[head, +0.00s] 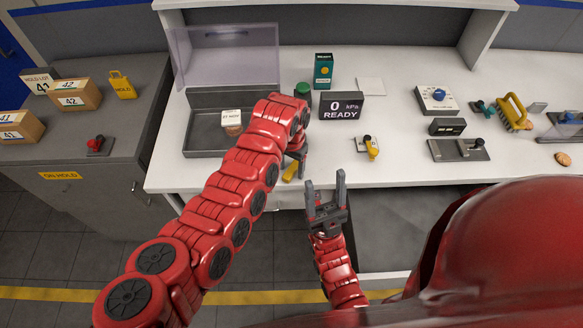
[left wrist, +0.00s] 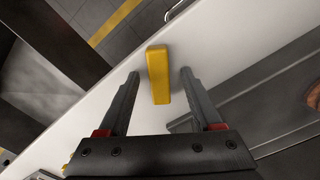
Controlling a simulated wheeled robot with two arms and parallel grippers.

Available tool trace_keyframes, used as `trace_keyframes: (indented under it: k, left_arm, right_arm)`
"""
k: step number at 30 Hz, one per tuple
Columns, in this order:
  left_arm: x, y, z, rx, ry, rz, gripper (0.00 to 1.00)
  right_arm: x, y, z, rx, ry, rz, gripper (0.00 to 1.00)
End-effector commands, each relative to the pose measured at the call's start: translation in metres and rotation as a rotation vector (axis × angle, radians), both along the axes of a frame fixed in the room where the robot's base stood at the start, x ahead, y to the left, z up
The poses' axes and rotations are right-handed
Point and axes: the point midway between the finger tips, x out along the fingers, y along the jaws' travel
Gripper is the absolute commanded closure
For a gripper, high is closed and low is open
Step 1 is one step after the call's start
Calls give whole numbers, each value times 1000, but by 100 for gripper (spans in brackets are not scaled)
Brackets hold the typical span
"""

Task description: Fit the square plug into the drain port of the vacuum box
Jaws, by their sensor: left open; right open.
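The vacuum box (head: 190,142) is a dark grey open-topped box at the left of the white bench, with its clear lid (head: 225,55) raised. A labelled pack (head: 231,123) lies inside. A yellow block, which looks like the plug (head: 290,172), lies near the bench's front edge. In the left wrist view the yellow block (left wrist: 157,75) lies between the fingertips of my open left gripper (left wrist: 159,76); contact cannot be told. In the head view my left gripper (head: 296,163) is partly hidden by its arm. My right gripper (head: 326,184) is open and empty before the bench edge. I cannot make out the drain port.
A READY display (head: 341,106), green knob (head: 302,90), green carton (head: 323,70) and yellow-handled valve (head: 370,147) stand behind the grippers. A dial box (head: 437,99) and yellow-handled brush (head: 516,112) are at right.

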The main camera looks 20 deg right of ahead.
Motion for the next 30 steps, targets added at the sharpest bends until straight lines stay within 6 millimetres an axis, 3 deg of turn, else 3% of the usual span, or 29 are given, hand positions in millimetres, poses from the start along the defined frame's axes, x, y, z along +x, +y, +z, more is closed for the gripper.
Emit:
trace_keyframes:
  k: [4,15,30]
  left_arm:
    - [0,-1,0,-1,-1,-1,34]
    - [0,-1,0,-1,-1,-1,100]
    - [1,-1,2,-1,-1,-1,100]
  right_arm:
    - [0,0,-1,0,0,0,40]
    - [0,0,-1,0,0,0,40]
    - [0,0,-2,0,0,0,40]
